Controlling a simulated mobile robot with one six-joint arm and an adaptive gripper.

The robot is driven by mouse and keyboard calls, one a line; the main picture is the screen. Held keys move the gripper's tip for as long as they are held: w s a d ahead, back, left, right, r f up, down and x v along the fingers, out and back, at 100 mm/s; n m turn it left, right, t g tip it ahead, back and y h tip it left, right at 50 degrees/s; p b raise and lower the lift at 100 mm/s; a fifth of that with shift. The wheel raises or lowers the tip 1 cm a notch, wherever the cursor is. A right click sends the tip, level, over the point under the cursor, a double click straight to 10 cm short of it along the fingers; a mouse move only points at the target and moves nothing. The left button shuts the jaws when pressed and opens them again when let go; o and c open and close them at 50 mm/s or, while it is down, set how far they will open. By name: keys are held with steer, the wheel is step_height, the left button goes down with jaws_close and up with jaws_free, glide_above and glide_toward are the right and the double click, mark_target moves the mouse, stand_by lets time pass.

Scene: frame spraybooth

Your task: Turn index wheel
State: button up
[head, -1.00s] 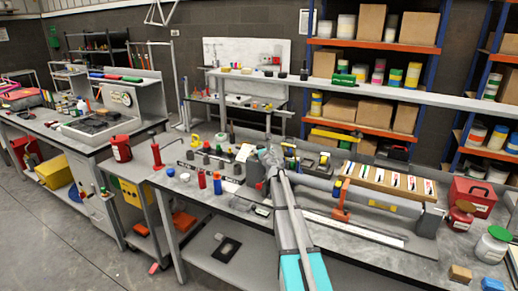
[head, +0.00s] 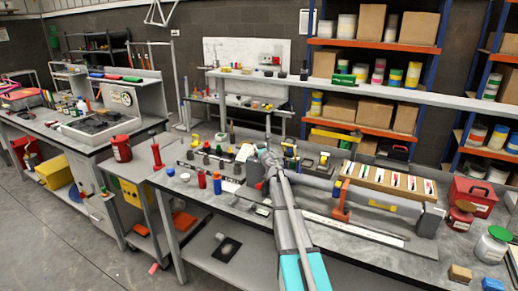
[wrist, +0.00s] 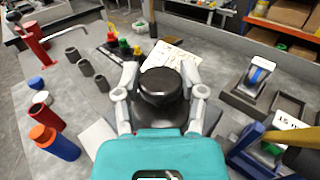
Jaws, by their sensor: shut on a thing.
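In the wrist view a black round knob with a stepped top (wrist: 160,88), which looks like the index wheel, stands between the two pale fingers of my gripper (wrist: 162,100). The fingers close on its left and right sides. Its base is hidden behind the gripper's teal body. In the head view my arm covers the spot, so the wheel does not show and my gripper is mostly hidden behind the arm's far end over the bench.
A red bottle (head: 202,180) and a blue bottle (head: 217,184) stand left of the arm. A blue-and-yellow clamp (wrist: 265,145) is close on the right. A long grey tube (head: 365,190) lies on the bench at right.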

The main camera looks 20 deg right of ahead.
steer(key=shift+a+h, duration=0.1)
steer(key=shift+h, duration=0.2)
steer(key=m+g+h, duration=0.1)
steer(key=m+h, duration=0.1)
steer(key=h, duration=0.1)
steer(key=m+g+h, duration=0.1)
steer(key=m+h, duration=0.2)
steer(key=shift+w+g+h, duration=0.15)
steer(key=shift+g+h, duration=0.25)
steer(key=m+g+h, duration=0.5)
steer(key=shift+w+g, duration=0.1)
steer(key=shift+g, duration=0.3)
steer(key=m+g+h, duration=0.1)
steer(key=m+g, duration=0.1)
steer(key=g, duration=0.1)
steer(key=m+g+h, duration=0.1)
steer(key=m+g, duration=0.1)
steer(key=g, duration=0.1)
steer(key=shift+m+g+h, duration=0.3)
steer(key=shift+m+h, duration=0.1)
steer(key=shift+s+m+g, duration=0.2)
steer(key=shift+m+g, duration=1.2)
steer(key=shift+g, duration=0.8)
steer(key=shift+s, duration=0.1)
steer(key=o, duration=1.1)
steer(key=shift+d, duration=0.2)
steer(key=shift+o, duration=0.2)
